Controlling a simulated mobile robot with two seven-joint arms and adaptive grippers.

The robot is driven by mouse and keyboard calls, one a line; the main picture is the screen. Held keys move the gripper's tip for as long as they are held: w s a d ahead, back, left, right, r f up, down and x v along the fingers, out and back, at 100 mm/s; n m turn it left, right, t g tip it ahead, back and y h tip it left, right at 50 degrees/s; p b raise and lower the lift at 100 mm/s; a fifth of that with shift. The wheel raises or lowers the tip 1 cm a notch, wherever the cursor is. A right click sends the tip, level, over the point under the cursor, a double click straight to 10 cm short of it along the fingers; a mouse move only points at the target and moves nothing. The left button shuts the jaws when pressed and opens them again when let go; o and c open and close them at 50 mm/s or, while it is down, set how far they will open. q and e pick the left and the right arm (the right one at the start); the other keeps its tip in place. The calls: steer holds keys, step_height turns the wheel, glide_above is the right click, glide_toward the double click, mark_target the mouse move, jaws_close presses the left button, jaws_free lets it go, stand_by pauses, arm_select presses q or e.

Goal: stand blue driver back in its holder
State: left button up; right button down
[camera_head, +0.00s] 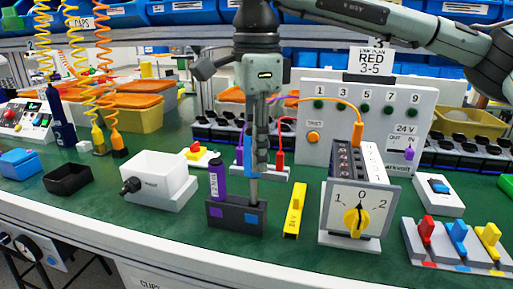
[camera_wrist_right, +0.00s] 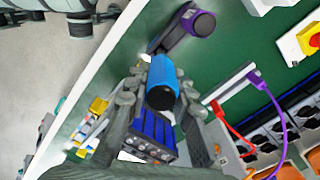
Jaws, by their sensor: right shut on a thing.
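The dark holder (camera_head: 222,222) stands on the green bench, with a purple and a blue square on its front. The purple driver (camera_head: 217,182) stands upright in its left side; its handle also shows in the wrist view (camera_wrist_right: 182,30). My right gripper (camera_head: 260,160) points down over the holder's right side, shut on the blue driver (camera_head: 248,152). The blue handle also shows between the fingers in the wrist view (camera_wrist_right: 163,85). The driver is about upright, its metal shaft reaching down to the holder top by the blue square. I cannot tell how deep the tip is. My left gripper is out of view.
A white box with a black knob (camera_head: 160,184) stands left of the holder. A yellow block (camera_head: 294,211) and the rotary switch (camera_head: 357,212) stand to the right. A red plug (camera_head: 279,158) with its cable is close behind the gripper. Bare green bench lies in front.

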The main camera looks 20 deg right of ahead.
mark_target(256, 201)
steer(key=shift+f+b, duration=2.25)
steer(key=shift+f, duration=0.9)
steer(key=c, duration=1.2)
jaws_free()
steer(key=shift+r, duration=0.1)
step_height(256, 201, up, 12)
steer(key=shift+f, duration=0.1)
